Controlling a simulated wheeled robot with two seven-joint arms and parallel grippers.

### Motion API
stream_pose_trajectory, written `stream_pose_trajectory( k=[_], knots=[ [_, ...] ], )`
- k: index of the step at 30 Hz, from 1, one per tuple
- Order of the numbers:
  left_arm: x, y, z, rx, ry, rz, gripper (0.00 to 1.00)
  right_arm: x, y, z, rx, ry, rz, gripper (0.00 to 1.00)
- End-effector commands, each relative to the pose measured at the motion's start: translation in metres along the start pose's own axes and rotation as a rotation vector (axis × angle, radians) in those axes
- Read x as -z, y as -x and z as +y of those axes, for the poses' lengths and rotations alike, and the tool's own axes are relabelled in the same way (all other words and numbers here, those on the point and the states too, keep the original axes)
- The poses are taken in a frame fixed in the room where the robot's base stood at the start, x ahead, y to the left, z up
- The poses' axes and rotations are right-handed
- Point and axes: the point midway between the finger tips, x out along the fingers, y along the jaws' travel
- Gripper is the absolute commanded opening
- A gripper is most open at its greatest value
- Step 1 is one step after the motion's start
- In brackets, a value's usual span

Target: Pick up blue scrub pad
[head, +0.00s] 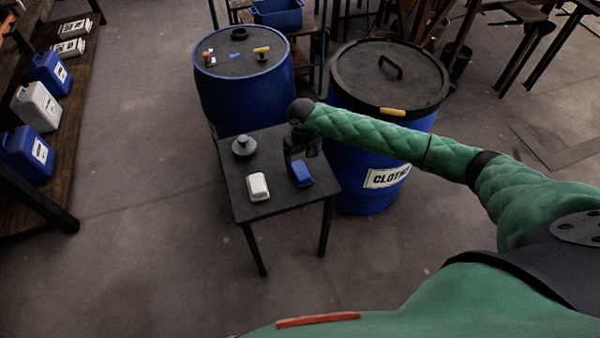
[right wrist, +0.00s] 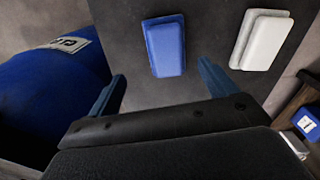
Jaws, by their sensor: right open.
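The blue scrub pad (head: 302,174) lies on the small dark table (head: 240,204), near its right edge. In the right wrist view the blue pad (right wrist: 165,46) lies flat beyond my fingers, in line with the gap between them. My right gripper (head: 298,152) is over the table, just behind the pad in the head view. In the right wrist view its two blue-grey fingers (right wrist: 162,88) are wide apart with nothing between them. A white pad (head: 258,186) lies left of the blue one and also shows in the right wrist view (right wrist: 261,40). My left gripper is not in view.
A dark round knob-like object (head: 244,147) sits at the table's back left. A blue drum labelled "CLOTHS" (head: 365,190) with a handled black lid stands close on the right. Another blue drum (head: 240,100) stands behind. Left, a shelf holds several jugs (head: 38,106). Floor in front is clear.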

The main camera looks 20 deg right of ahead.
Motion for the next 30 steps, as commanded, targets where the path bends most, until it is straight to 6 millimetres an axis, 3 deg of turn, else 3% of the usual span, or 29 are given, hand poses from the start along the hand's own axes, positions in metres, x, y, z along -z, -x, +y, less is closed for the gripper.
stream_pose_trajectory(
  k=[5,16,24,30],
  knots=[
    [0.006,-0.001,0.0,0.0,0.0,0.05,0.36,-0.001,-0.003,-0.003,0.013,-0.078,-0.005,0.85],
    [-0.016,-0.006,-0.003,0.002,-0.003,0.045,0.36,0.0,-0.029,-0.005,0.012,-0.082,-0.003,0.85],
    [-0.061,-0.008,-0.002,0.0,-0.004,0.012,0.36,0.0,-0.054,-0.011,0.013,-0.081,-0.004,0.85],
    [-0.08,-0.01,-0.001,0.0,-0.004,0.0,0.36,0.0,-0.075,-0.011,0.012,-0.08,-0.003,0.85]
  ],
)
